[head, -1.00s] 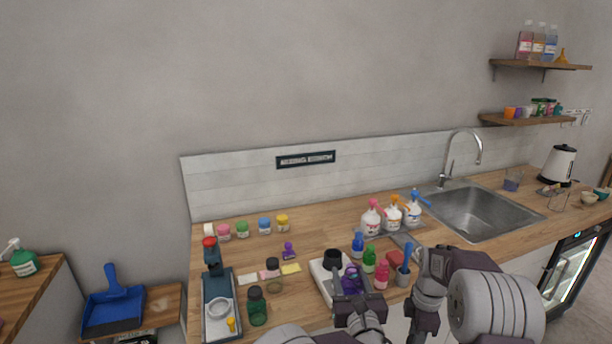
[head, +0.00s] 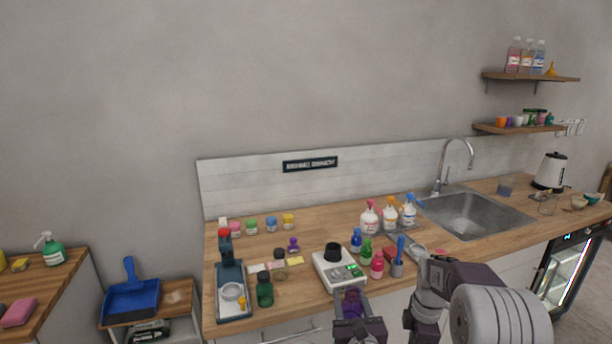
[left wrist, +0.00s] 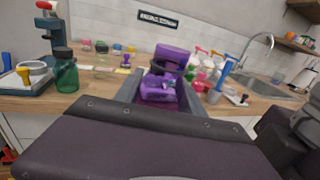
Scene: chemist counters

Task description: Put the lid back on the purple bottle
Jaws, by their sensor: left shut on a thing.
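My left gripper (head: 351,292) is at the bottom middle of the head view, in front of the counter's front edge. It is shut on the purple bottle (head: 351,305), which shows between the two fingers. In the left wrist view the purple bottle (left wrist: 158,90) fills the space between the fingers, with a dark ring near its top. A small purple piece (head: 293,244), perhaps the lid, stands on the counter left of the scale. It looks too small to identify surely. My right arm's links show at lower right, but I see no right gripper fingers.
A white scale (head: 338,270) with a black cup stands just behind the left gripper. Blue (head: 356,240), green (head: 366,249) and pink (head: 377,264) bottles stand right of it. A dark green jar (head: 265,289) and a blue stand (head: 233,292) are at left.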

